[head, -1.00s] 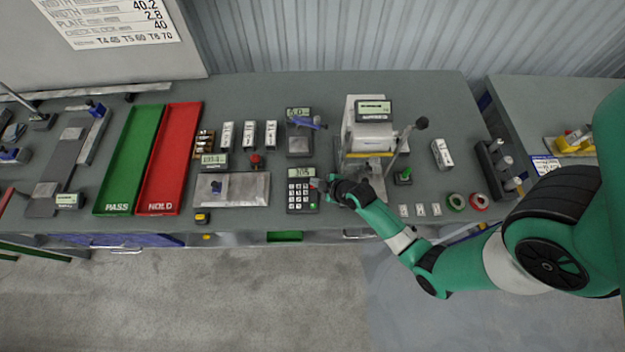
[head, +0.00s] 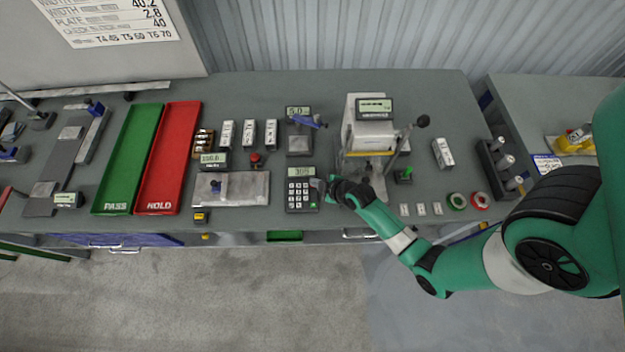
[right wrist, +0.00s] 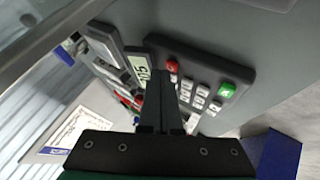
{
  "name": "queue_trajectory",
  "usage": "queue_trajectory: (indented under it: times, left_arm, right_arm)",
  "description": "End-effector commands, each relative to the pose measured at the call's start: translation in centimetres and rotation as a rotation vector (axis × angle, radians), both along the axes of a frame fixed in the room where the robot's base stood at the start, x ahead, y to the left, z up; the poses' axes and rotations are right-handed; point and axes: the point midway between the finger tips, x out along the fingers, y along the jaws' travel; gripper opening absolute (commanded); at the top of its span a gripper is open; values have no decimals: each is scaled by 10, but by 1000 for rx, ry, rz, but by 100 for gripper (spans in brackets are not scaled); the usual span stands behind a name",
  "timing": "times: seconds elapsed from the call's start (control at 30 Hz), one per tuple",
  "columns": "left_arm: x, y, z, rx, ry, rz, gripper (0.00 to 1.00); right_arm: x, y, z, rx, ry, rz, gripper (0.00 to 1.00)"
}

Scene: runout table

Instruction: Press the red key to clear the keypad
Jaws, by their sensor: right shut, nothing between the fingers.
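The keypad (head: 300,204) lies near the front edge of the table, with pale keys and a lit display (head: 300,172). In the right wrist view its red key (right wrist: 172,66) shows at a top corner of the keys, close beside my fingertips. The green key (right wrist: 227,90) is at the far corner. My right gripper (head: 317,184) is shut and empty, its tips over the keypad's upper right side. In the head view the tips hide the red key. I cannot tell whether they touch it. My left gripper is not in view.
A lever press (head: 372,135) stands behind my right gripper. A metal plate (head: 245,189) lies left of the keypad, and a small scale (head: 300,145) stands behind it. The green PASS tray (head: 118,200) and red HOLD tray (head: 160,200) are farther left.

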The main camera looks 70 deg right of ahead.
Motion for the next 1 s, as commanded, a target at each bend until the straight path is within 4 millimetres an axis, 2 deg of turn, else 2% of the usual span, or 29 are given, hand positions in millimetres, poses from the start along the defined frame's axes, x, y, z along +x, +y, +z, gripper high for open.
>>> queue_trajectory:
  times: [0.77, 1.0]
  left_arm:
    - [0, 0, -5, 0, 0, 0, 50]
    - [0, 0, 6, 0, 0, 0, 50]
  right_arm:
    - [0, 0, -6, 0, 0, 0, 0]
    - [0, 0, 5, 0, 0, 0, 0]
